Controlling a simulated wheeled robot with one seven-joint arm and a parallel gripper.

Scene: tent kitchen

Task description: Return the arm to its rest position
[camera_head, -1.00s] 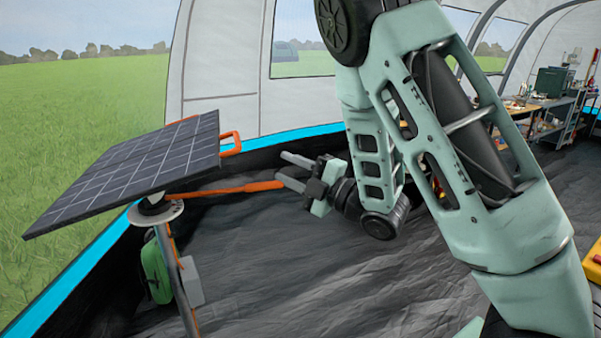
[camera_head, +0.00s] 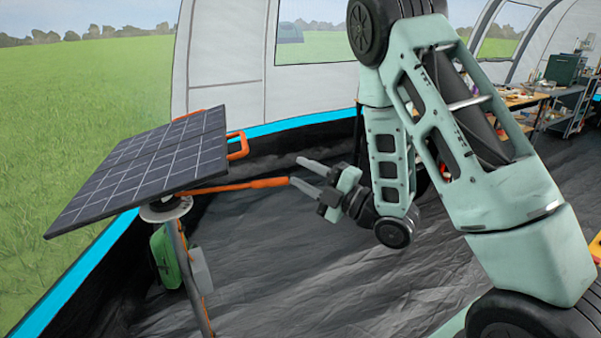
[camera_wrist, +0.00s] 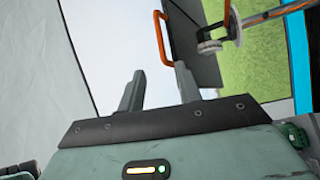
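My gripper (camera_head: 308,175) is at the end of my folded arm, in the middle of the head view. Its two fingers point left and stand apart with nothing between them. In the wrist view the fingers (camera_wrist: 160,88) also show apart and empty. The gripper is right of the solar panel (camera_head: 150,165), clear of it. The panel is dark, tilted, and sits on a pole; part of it also shows at the top of the wrist view (camera_wrist: 190,40).
An orange handle (camera_head: 238,145) sticks out from the panel's right edge, and an orange bar (camera_head: 235,187) runs from the pole toward my gripper. A green item (camera_head: 165,258) hangs by the pole. A cluttered workbench (camera_head: 525,97) stands at the far right. The dark floor between is clear.

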